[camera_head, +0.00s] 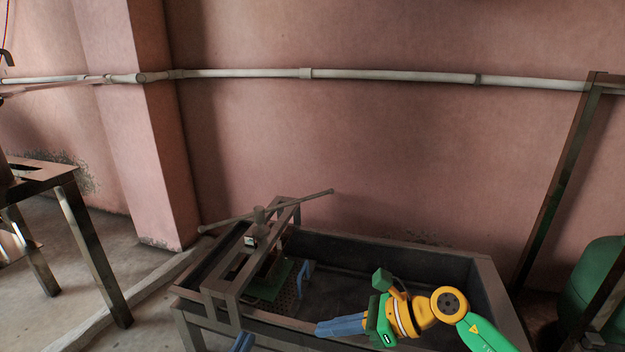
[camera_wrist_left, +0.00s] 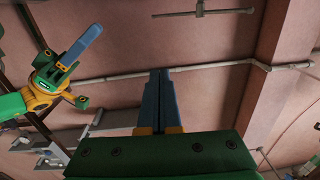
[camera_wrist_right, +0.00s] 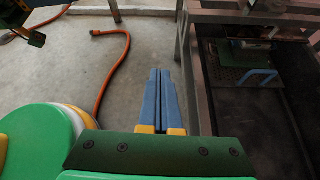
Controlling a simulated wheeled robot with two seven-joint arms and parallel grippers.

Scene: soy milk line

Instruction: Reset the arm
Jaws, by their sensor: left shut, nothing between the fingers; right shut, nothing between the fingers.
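My right gripper (camera_head: 320,330) reaches in from the lower right in the head view, over the front of the metal trough. Its blue fingers are together and empty, as the right wrist view (camera_wrist_right: 160,72) also shows. Only a blue tip of my left gripper (camera_head: 243,342) shows at the bottom edge of the head view. In the left wrist view its blue fingers (camera_wrist_left: 160,72) are together with nothing between them, pointing toward the pink wall. My other arm shows at the upper left there.
The metal trough (camera_head: 470,280) holds a press frame (camera_head: 225,290) with a long bar (camera_head: 310,196), a green plate (camera_head: 272,288) and a blue handle (camera_head: 304,276). A metal table (camera_head: 60,175) stands left and a green barrel (camera_head: 600,270) right. An orange hose (camera_wrist_right: 122,65) lies on open floor.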

